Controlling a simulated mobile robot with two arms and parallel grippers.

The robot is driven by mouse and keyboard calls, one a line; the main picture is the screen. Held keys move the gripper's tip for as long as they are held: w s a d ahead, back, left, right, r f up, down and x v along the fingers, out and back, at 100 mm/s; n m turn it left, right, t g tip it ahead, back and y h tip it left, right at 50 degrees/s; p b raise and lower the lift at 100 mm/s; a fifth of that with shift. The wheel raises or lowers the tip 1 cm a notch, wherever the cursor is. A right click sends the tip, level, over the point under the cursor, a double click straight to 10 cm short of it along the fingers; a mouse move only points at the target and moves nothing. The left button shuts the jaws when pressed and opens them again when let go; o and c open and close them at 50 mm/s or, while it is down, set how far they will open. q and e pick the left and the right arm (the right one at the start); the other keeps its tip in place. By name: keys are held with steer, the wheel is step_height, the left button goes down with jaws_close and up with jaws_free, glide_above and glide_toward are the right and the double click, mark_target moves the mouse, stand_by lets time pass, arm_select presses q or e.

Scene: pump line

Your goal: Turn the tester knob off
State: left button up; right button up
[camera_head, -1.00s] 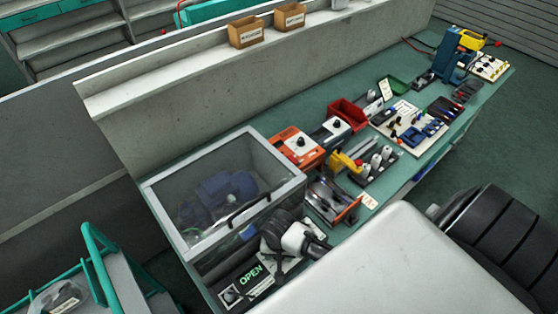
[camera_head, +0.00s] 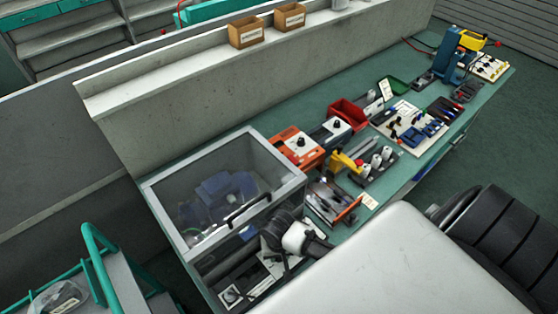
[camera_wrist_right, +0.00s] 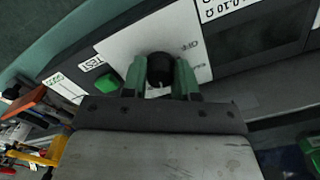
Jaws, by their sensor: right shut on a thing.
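The tester is a low unit with a white panel and dark display (camera_wrist_right: 255,48); it also shows in the head view, where its display (camera_head: 252,279) is dark. Its black round knob (camera_wrist_right: 160,68) stands between the green fingertips of my right gripper (camera_wrist_right: 161,75), which is shut on it. A small light mark shows on the knob's lower side in the wrist view. An OFF label is printed beside the knob. A green button (camera_wrist_right: 108,83) marked TEST is nearby. In the head view my right gripper (camera_head: 281,266) is over the tester and hides the knob. My left gripper is not in view.
A clear-lidded case (camera_head: 215,190) with a blue motor inside stands right behind the tester. An orange box (camera_head: 297,146), a tool holder (camera_head: 330,201) and a red bin (camera_head: 347,114) stand farther along the green bench. A cart with a green rail (camera_head: 96,255) is at lower left.

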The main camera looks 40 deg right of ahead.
steer(key=n, duration=0.5)
steer(key=shift+n, duration=0.4)
steer(key=n, duration=0.5)
steer(key=shift+d, duration=0.1)
steer(key=n, duration=0.5)
steer(key=shift+w+n, duration=0.1)
steer(key=shift+n, duration=2.6)
steer(key=o, duration=0.9)
